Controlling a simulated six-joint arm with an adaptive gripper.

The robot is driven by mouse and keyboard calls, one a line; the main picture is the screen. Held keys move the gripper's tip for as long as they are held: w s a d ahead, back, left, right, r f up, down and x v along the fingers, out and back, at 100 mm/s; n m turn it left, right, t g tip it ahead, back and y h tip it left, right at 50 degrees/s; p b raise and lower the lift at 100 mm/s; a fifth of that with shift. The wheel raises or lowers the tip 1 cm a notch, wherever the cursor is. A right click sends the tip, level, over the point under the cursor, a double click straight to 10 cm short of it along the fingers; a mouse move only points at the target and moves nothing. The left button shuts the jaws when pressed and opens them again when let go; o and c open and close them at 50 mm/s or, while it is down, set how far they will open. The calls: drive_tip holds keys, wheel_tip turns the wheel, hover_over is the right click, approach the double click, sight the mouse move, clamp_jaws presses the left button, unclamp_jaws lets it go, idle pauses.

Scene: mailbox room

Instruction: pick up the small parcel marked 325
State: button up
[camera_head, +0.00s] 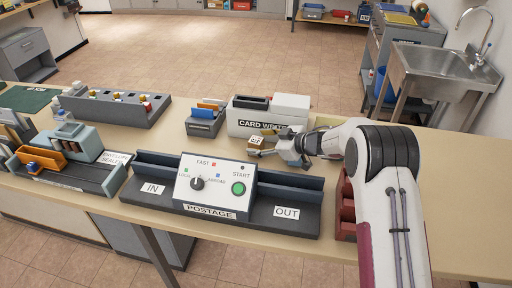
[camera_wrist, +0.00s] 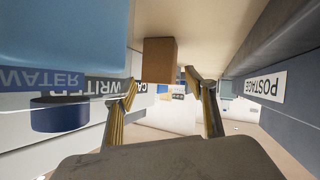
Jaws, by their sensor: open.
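A small brown parcel (camera_head: 256,141) with a white label stands on the table behind the postage machine; the print on the label is too small to read surely. It also shows as a plain brown block in the wrist view (camera_wrist: 160,58), which is upside down. My gripper (camera_head: 276,141) is open and empty, low over the table just right of the parcel. In the wrist view my fingertips (camera_wrist: 162,82) are spread, with the parcel ahead between their lines. I cannot tell whether its near end lies between the tips.
The postage machine (camera_head: 215,187) stands close in front of the parcel. The card writer (camera_head: 267,120) stands close behind it. A blue thing labelled WATER (camera_wrist: 65,35) is near in the wrist view. Red trays (camera_head: 345,205) lie below my arm. The table's right part is clear.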

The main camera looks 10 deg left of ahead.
sight(261, 142)
drive_tip(key=c, duration=1.3)
drive_tip(key=shift+r, duration=0.2)
drive_tip(key=shift+c, duration=1.2)
wheel_tip(261, 142, up, 10)
drive_tip(key=shift+f, duration=0.15)
clamp_jaws()
